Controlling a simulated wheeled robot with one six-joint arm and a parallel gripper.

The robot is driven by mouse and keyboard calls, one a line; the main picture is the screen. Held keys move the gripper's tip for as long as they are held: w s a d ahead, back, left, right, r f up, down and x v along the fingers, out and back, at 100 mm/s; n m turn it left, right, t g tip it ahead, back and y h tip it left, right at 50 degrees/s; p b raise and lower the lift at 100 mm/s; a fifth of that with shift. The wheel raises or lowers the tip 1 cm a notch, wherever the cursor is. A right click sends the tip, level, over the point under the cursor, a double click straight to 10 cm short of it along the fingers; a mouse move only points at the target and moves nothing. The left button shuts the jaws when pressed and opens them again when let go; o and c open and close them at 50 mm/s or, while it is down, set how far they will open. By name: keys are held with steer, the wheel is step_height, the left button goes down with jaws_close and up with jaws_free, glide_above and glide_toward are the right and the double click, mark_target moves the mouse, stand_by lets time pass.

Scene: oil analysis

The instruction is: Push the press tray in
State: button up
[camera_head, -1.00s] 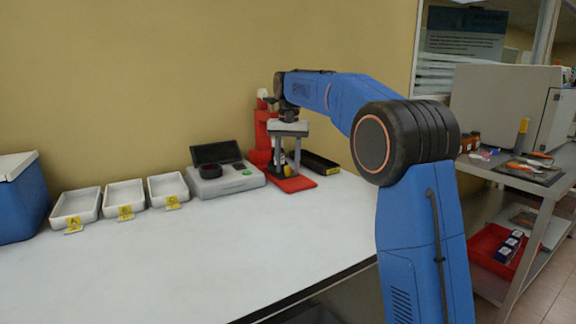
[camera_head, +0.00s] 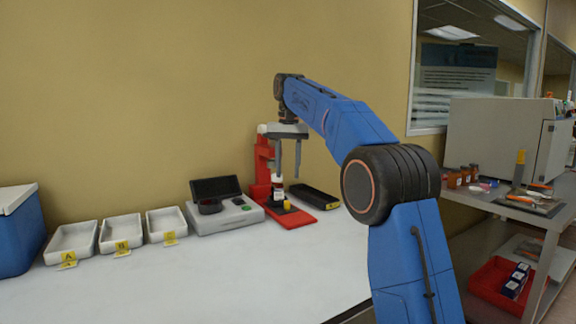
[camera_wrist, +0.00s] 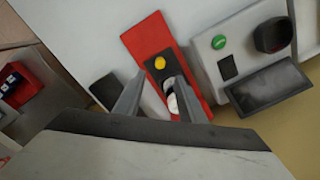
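The red press (camera_head: 262,165) stands at the back of the white table, with its red base (camera_head: 304,221) reaching forward. A dark tray with a yellow knob (camera_head: 287,204) sits on the base, and the knob also shows in the wrist view (camera_wrist: 160,62). A small white bottle (camera_head: 277,188) stands behind the knob, by the press column. My gripper (camera_head: 288,176) is open and empty, fingers pointing down above the press. In the wrist view the gripper (camera_wrist: 159,80) has its fingers apart over the base, and the bottle (camera_wrist: 172,103) shows between them, partly hidden.
A grey device with a green button (camera_head: 228,211) stands close left of the press. A black box (camera_head: 314,195) lies close to its right. Several white labelled trays (camera_head: 121,232) and a blue cooler (camera_head: 18,235) stand farther left. The table front is clear.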

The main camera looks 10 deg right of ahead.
steer(key=shift+r, duration=0.75)
steer(key=shift+s+d, duration=0.1)
steer(key=shift+s, duration=0.05)
jaws_close()
steer(key=s+d+f+m+t, duration=0.2)
steer(key=s+t, duration=0.2)
steer(key=s, duration=0.2)
steer(key=s+d+f+m+t, duration=0.2)
steer(key=s+d+t, duration=0.1)
steer(key=s, duration=0.3)
glide_toward(292, 210)
steer(key=d+f, duration=0.1)
steer(key=f, duration=0.1)
steer(key=s+d+f, duration=0.1)
steer(key=shift+d+f, duration=0.3)
steer(key=shift+f, duration=0.1)
steer(key=shift+w+a+r, duration=0.1)
steer(key=shift+w+a, duration=0.75)
steer(key=shift+w, duration=0.05)
steer(key=shift+w+a, duration=0.5)
steer(key=shift+w, duration=0.05)
